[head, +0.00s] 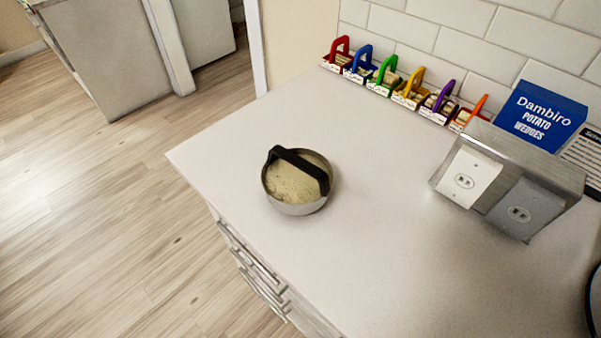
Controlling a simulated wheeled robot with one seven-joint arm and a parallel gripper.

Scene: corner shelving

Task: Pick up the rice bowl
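The rice bowl (297,207) is a round silver metal bowl filled with pale, grainy rice. A dark handle arches across its top. It stands upright on the white counter (400,270), close to the counter's left edge and front corner. Nothing touches the bowl apart from the counter. My gripper does not show in the head view.
Several small boxes with coloured handles (384,78) line the tiled wall. A metal outlet box (511,170) and a blue Dambiro potato box (541,115) stand at the right. A dark rounded object (595,300) is cut off at the lower right. Counter around the bowl is clear.

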